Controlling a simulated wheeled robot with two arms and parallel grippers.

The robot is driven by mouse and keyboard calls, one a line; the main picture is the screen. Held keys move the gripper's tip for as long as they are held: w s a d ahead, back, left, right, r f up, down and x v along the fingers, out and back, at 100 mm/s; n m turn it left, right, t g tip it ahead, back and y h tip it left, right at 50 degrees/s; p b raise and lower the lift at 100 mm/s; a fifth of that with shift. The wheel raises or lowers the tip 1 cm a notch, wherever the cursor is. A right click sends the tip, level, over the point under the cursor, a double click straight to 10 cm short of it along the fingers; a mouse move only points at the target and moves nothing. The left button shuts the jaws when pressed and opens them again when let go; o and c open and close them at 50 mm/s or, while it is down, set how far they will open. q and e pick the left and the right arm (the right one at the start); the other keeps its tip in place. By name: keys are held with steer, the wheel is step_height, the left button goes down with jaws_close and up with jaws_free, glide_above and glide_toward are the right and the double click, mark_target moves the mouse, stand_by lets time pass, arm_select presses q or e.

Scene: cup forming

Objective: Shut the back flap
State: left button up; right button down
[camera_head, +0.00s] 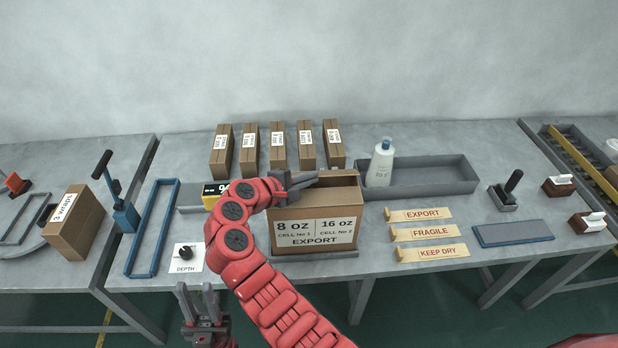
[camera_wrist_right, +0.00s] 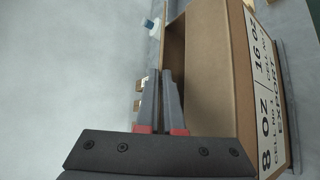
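The brown carton (camera_head: 315,222) stands upright on the table, its label reading 8 oz, 16 oz and EXPORT. Its top is at least partly open, and a dark inside shows behind the front edge. My right gripper (camera_head: 306,181) reaches over the carton's top left part. In the right wrist view, its two fingers (camera_wrist_right: 161,95) lie close together beside the carton wall (camera_wrist_right: 215,75), with a narrow gap between them. My left gripper (camera_head: 199,300) is low in front of the table, fingers apart and empty.
Several closed cartons (camera_head: 277,148) stand in a row behind. A grey tray (camera_head: 430,178) with a white bottle (camera_head: 380,163) is at the back right. Label strips (camera_head: 420,233) lie right of the carton. A blue frame (camera_head: 152,230) and a DEPTH card (camera_head: 188,266) lie left.

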steer(key=shift+s+f+t+b, duration=0.15)
steer(key=shift+f+t+b, duration=0.15)
steer(key=shift+f+b, duration=0.5)
steer(key=shift+r+m+b, duration=0.15)
steer(key=shift+m+b, duration=0.15)
steer(key=shift+b, duration=0.05)
steer(key=shift+r, duration=0.2)
steer(key=c, duration=1)
jaws_free()
steer(key=shift+c, duration=0.2)
